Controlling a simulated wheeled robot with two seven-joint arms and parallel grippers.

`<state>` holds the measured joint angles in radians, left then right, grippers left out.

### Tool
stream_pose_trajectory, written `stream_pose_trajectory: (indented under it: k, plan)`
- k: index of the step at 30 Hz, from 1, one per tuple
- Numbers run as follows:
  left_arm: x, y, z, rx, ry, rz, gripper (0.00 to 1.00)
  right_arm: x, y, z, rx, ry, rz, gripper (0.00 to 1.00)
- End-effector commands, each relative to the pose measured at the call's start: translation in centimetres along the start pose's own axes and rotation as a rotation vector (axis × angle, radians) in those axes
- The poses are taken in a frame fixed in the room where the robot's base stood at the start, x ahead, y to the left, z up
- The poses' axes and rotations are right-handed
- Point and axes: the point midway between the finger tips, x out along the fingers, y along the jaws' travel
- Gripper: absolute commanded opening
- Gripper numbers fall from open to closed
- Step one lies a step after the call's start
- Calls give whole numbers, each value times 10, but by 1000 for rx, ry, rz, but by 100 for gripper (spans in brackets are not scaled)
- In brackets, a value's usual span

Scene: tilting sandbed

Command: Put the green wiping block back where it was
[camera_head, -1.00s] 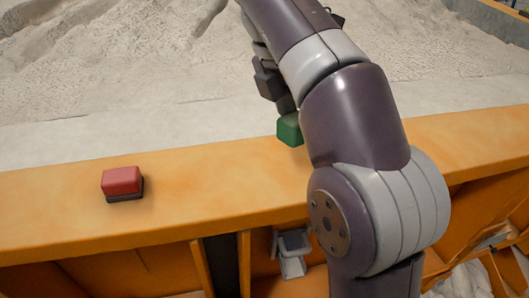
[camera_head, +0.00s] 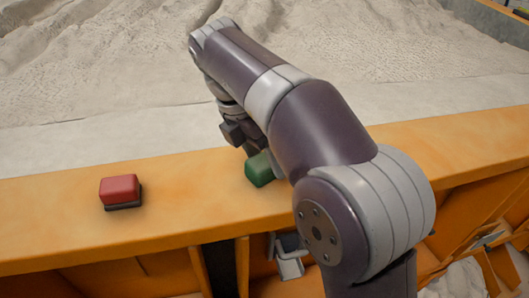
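The green wiping block (camera_head: 259,169) is at the lower end of my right gripper (camera_head: 249,149), which is shut on it. The block is over the orange ledge, on or just above it; I cannot tell if they touch. My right forearm and wrist cover part of the gripper and the area to the right of the block. My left gripper is not in view.
A red block with a dark base (camera_head: 120,191) rests on the orange ledge (camera_head: 190,195) at the left. The ledge between the red and green blocks is clear. Pale sand (camera_head: 90,60) lies behind the ledge.

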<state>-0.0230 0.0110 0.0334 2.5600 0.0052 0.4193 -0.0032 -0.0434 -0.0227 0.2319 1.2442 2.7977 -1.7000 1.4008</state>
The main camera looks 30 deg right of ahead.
Motion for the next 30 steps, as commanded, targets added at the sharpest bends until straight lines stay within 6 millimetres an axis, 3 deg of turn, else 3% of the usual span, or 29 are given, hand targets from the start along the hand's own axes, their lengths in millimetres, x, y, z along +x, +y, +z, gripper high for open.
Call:
stream_pose_trajectory:
  k: [12,14,20,22,25,30]
  plan:
    - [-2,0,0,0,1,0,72,-11,1,2,0,-1,4,76]
    - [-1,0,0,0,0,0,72,-21,1,1,1,-1,4,76]
    - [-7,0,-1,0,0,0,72,-76,1,2,-1,0,5,76]
    - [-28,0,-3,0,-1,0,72,-103,0,5,-2,0,3,76]
    - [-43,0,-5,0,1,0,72,-120,-1,5,-1,0,0,76]
    - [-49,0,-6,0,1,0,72,-126,0,2,-1,0,-1,76]
